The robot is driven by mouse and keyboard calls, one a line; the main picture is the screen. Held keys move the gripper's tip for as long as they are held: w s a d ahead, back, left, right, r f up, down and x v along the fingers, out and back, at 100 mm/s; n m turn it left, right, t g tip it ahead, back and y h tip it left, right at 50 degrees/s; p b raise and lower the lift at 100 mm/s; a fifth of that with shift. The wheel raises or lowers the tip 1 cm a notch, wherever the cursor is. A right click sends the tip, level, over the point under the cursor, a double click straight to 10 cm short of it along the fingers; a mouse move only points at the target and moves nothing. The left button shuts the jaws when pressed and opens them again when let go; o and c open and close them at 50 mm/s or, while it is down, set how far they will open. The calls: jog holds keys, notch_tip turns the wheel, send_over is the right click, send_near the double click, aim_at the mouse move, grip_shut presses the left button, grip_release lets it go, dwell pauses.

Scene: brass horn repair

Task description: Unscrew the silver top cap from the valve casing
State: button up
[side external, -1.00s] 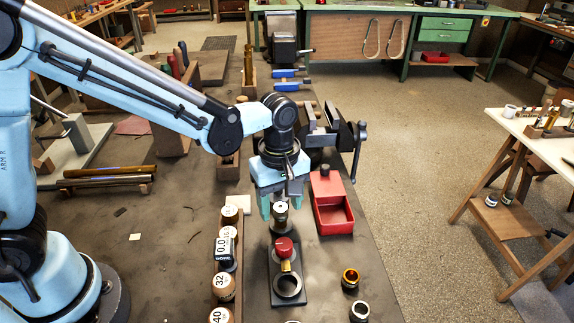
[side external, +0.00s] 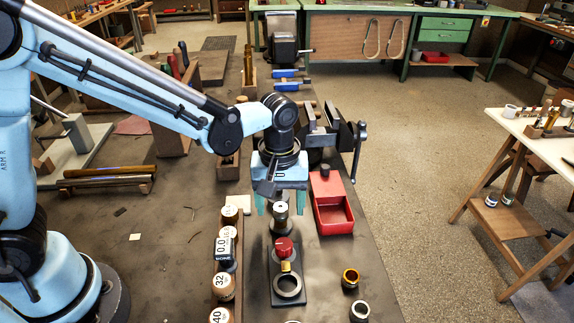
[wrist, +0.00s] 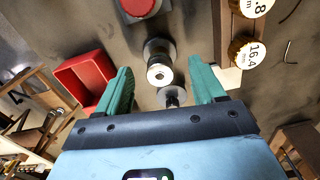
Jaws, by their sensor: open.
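The silver top cap (side external: 281,208) sits on an upright valve casing (side external: 282,226) on the bench. In the wrist view my gripper (wrist: 160,68) is open, with clear space between each finger and the cap. The lower casing is partly hidden.
A red knob (side external: 284,246) and a ring (side external: 288,286) stand in front of the casing on a dark base. A red open box (side external: 334,215) is close on the right. A row of round labelled containers (side external: 224,286) stands on the left. A vise (side external: 345,135) is behind.

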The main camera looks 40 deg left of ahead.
jog(key=m, duration=0.5)
jog(key=shift+m, duration=0.3)
jog(key=m, duration=0.5)
dwell(0.4)
grip_shut()
jog(key=n, duration=0.3)
jog(key=shift+n, duration=0.4)
jog(key=shift+n, duration=2)
